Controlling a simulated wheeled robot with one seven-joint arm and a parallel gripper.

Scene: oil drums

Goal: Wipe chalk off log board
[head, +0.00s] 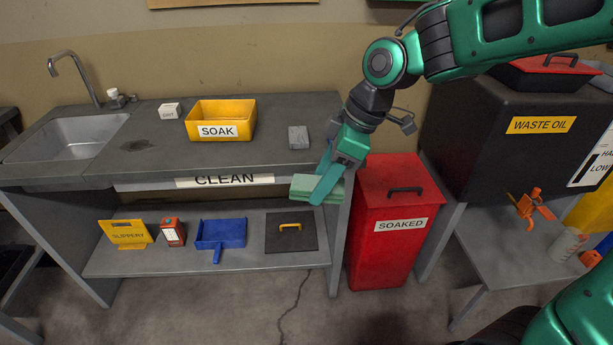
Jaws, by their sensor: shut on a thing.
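My gripper (324,188) is shut on a pale green folded cloth or pad (301,186). It holds the cloth in front of the counter's front edge, just right of the CLEAN label, and its fingers hide part of the cloth. I cannot make out a log board or any chalk. Only the lower edge of a wood-framed panel (232,3) shows on the wall at the top, so I cannot tell what it is.
A yellow SOAK bin (220,114), a grey block (298,137) and a small white box (171,111) stand on the counter (150,158) beside the sink (68,138). The lower shelf (190,263) holds several items.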

